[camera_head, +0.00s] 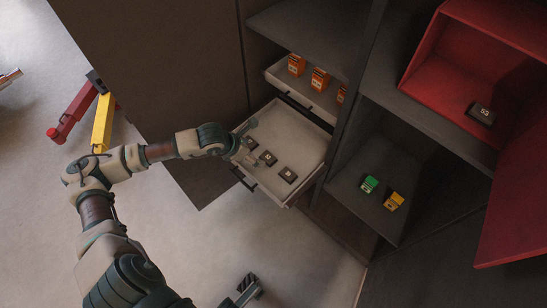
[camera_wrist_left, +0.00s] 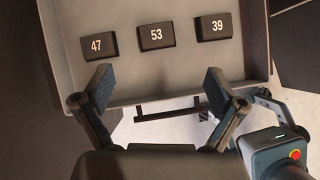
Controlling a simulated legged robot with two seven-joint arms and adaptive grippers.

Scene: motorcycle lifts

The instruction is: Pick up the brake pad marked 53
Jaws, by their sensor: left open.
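Three dark rectangular brake pads lie in a row in an open pale drawer. In the left wrist view they read 47 (camera_wrist_left: 97,44), 53 (camera_wrist_left: 156,36) and 39 (camera_wrist_left: 213,28), left to right. The brake pad marked 53 is the middle one, and it also shows in the head view (camera_head: 268,158). My left gripper (camera_wrist_left: 157,86) is open and empty, its spread fingers pointing toward the row with the 53 pad between their directions. In the head view my left gripper (camera_head: 245,140) is over the drawer's left part.
Another dark pad marked 53 (camera_head: 482,113) lies in a red bin (camera_head: 440,75) at upper right. A green box (camera_head: 369,184) and a yellow box (camera_head: 394,201) stand on a lower shelf. Orange boxes (camera_head: 319,79) stand in a drawer above the open drawer (camera_head: 292,133).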

